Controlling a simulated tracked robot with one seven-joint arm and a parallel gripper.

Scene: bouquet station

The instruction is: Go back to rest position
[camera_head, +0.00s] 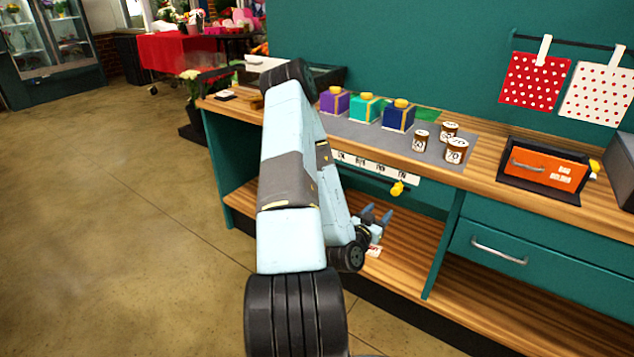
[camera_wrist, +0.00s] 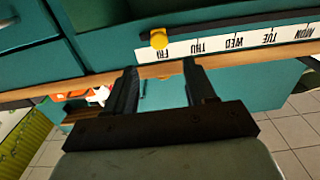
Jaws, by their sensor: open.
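My arm reaches forward and down over the front of the teal counter. My gripper (camera_head: 376,216) is open and empty at its end, below the counter top and in front of the lower wooden shelf (camera_head: 405,248). In the wrist view my gripper (camera_wrist: 160,75) shows its two dark fingers spread apart with nothing held between them. A white strip of weekday labels (camera_head: 372,166) runs along the counter's front edge; it shows upside down in the wrist view (camera_wrist: 240,40). A yellow knob (camera_head: 398,188) is at the strip's FRI end, just beyond the fingers in the wrist view (camera_wrist: 158,39).
On the counter, purple (camera_head: 335,101), green (camera_head: 365,108) and dark blue (camera_head: 398,117) boxes stand by several brown jars (camera_head: 456,151) on a grey mat (camera_head: 350,130). An orange drawer unit (camera_head: 546,168) is at right. The floor (camera_head: 110,200) at left is clear.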

